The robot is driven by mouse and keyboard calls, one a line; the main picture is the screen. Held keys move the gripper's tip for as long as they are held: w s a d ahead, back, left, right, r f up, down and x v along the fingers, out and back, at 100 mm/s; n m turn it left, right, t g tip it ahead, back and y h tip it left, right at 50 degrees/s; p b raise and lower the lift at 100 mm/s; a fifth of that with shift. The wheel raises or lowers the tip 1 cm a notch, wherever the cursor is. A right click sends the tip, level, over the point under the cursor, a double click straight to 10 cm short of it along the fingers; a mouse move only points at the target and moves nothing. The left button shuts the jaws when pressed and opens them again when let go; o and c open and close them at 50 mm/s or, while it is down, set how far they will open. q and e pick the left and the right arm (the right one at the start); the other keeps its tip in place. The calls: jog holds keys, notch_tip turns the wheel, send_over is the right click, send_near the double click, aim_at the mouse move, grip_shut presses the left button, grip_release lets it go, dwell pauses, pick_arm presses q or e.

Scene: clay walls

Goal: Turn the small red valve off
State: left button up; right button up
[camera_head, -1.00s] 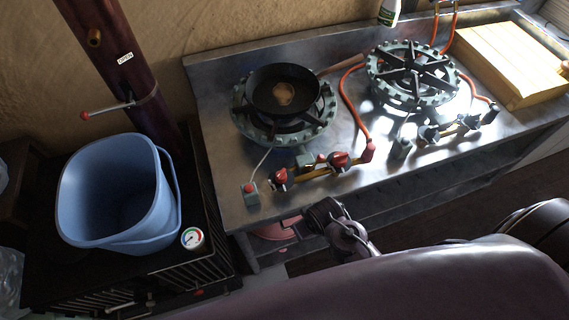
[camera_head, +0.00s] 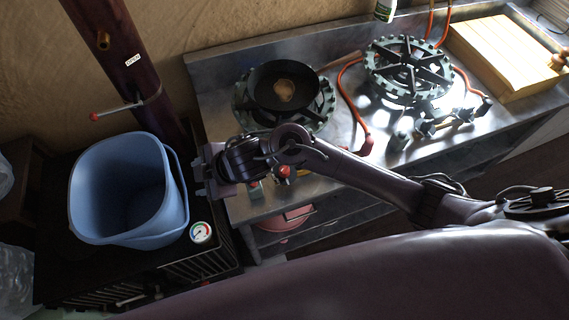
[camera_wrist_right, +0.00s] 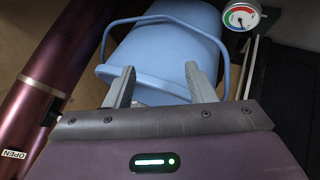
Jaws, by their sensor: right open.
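A small red valve knob (camera_head: 285,171) shows on the front of the steel stove, just beneath my right forearm. The rest of the front valve row is hidden by my arm. A red-tipped lever (camera_head: 117,109) sticks out from the dark red pipe (camera_head: 115,50), which has an OPEN label (camera_head: 133,60). My right gripper (camera_head: 200,170) is beside the right rim of the blue bucket (camera_head: 130,190), left of the stove knob. In the right wrist view its two fingers (camera_wrist_right: 160,85) are apart and empty, with the bucket (camera_wrist_right: 172,50) beyond them. My left gripper is not in view.
A pan (camera_head: 283,90) with food sits on the left burner. The right burner (camera_head: 408,70) is bare. A pressure gauge (camera_head: 201,232) is by the bucket. An orange hose (camera_head: 347,95) crosses the stove, and a yellow wooden box (camera_head: 505,52) is at right.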

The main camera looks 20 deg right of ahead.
jog(key=d+f+n+g+h, duration=0.2)
jog(key=d+f+n, duration=0.1)
jog(key=d+n, duration=0.15)
jog(key=g+h, duration=0.3)
jog(key=h, duration=0.2)
send_over(285, 168)
jog(key=shift+s+r+n+p, duration=0.1)
jog(key=shift+n+p, duration=0.15)
jog(key=shift+p, duration=0.05)
jog(key=shift+d+f+t, duration=0.2)
jog(key=shift+f+t, duration=0.05)
jog(key=shift+t, duration=0.05)
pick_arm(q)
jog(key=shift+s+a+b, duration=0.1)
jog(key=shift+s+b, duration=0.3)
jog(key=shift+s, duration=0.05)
pick_arm(e)
jog(key=shift+w+a+f, duration=0.1)
jog(key=shift+f, duration=1.7)
jog(key=shift+w+a+f, duration=0.1)
jog(key=shift+f, duration=1.65)
